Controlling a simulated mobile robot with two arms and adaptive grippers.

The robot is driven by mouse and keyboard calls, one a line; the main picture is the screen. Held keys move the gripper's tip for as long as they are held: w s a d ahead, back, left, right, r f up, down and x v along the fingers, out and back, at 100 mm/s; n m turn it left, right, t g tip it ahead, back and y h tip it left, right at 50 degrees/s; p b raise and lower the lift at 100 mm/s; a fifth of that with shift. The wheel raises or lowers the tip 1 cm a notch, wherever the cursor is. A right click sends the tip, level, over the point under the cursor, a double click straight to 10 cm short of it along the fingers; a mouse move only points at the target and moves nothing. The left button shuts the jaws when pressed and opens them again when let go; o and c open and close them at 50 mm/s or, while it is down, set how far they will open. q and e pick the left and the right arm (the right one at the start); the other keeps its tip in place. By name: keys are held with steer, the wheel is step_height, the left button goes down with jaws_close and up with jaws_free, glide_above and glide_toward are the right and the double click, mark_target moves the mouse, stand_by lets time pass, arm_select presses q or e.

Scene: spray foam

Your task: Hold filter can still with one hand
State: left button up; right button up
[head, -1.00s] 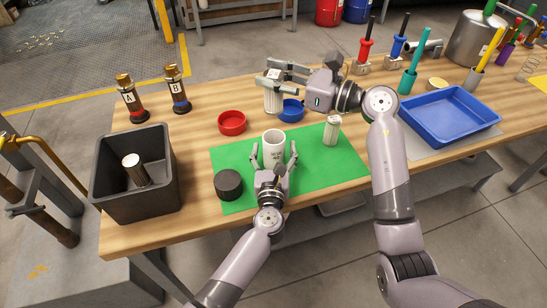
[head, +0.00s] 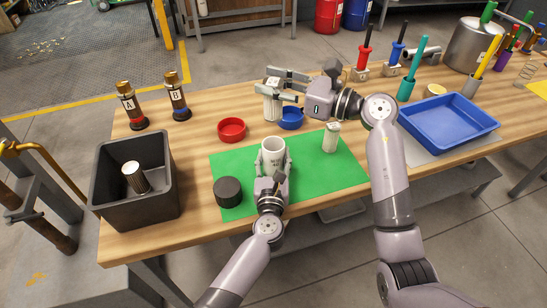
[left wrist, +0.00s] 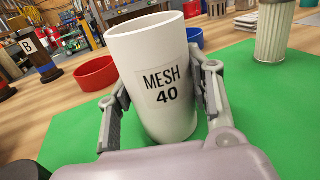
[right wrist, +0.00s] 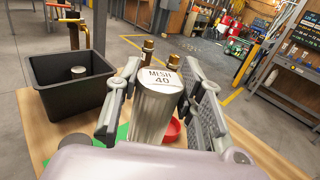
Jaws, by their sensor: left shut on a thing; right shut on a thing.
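The white filter can (head: 274,148) stands upright on the green mat (head: 330,172). In the left wrist view the can (left wrist: 152,45) shows a "MESH 40" label and an open top. My left gripper (head: 273,160) is shut on it, one finger on each side. My right gripper (head: 272,82) is shut on a pale ribbed filter (head: 272,106), behind the can. In the right wrist view that filter (right wrist: 155,112) has "MESH 40" on its end cap. Whether it touches the table is unclear. Another ribbed filter (head: 331,138) stands on the mat's right side.
A red dish (head: 231,128) and a blue dish (head: 291,118) lie behind the mat. A black round lid (head: 228,190) sits left of the can. A dark bin (head: 105,185) holds another cylinder. Bottles A (head: 131,105) and B (head: 177,95) stand behind; a blue tray (head: 450,143) lies right.

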mark_target(281, 108)
arm_select(q)
steer(key=c, duration=0.3)
arm_select(e)
step_height(281, 108, down, 4)
steer(key=m+t+h, duration=0.1)
steer(key=m+t, duration=0.1)
steer(key=m+t+h, duration=0.1)
steer(key=shift+w+f+t+h, duration=0.1)
steer(key=shift+f+t+h, duration=0.15)
steer(key=shift+t+h, duration=0.05)
steer(key=shift+f+t, duration=0.3)
steer(key=shift+f, duration=0.05)
steer(key=shift+m+t+h, duration=0.3)
step_height(281, 108, down, 10)
steer(key=shift+r, duration=0.1)
steer(key=o, duration=1.2)
steer(key=shift+f, duration=0.2)
steer(key=shift+r, duration=0.15)
